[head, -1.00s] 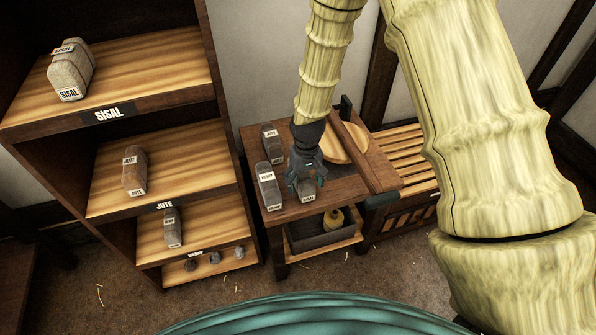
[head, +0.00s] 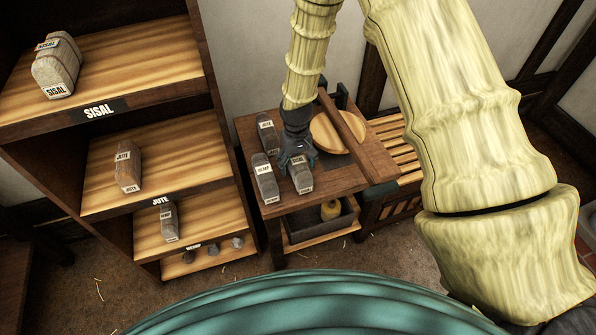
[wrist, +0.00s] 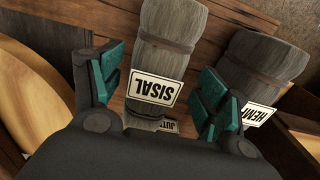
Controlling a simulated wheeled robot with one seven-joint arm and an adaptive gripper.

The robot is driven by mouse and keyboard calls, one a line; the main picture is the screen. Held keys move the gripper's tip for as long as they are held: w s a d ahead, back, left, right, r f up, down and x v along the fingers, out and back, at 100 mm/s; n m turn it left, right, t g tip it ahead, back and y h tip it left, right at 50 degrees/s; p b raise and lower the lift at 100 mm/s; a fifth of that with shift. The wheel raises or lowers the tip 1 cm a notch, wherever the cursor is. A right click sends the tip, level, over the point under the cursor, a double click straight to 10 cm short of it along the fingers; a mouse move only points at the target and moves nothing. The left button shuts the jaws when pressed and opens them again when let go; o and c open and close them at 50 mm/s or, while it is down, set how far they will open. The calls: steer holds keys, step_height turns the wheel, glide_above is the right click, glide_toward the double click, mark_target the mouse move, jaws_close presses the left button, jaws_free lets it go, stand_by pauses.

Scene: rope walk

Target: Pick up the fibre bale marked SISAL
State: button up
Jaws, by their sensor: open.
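A grey fibre bale marked SISAL (head: 302,180) lies on the small wooden table, beside a bale marked HEMP (head: 265,182). In the wrist view the SISAL bale (wrist: 168,35) lies ahead, with its label upside down. My gripper (head: 297,157) is just over the far end of this bale. In the wrist view my gripper (wrist: 158,85) is open, with one teal-padded finger on each side of the bale's labelled end. I cannot tell whether the pads touch it. A second bale marked SISAL (head: 58,72) stands on the top shelf.
A JUTE bale (head: 266,135) lies behind the HEMP one. A round wooden disc (head: 330,133) and a dark beam (head: 350,140) are right of my gripper. The rack at left holds another JUTE bale (head: 127,170) and HEMP bale (head: 169,222). A slatted bench (head: 395,140) adjoins the table.

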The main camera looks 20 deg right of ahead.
mark_target(298, 167)
steer(key=shift+w+d+f+p, duration=0.15)
steer(key=shift+f+p, duration=0.1)
steer(key=shift+f, duration=0.95)
steer(key=shift+s+d+f+p, duration=0.1)
steer(key=shift+f+p, duration=0.1)
steer(key=shift+f, duration=0.95)
steer(key=c, duration=1.2)
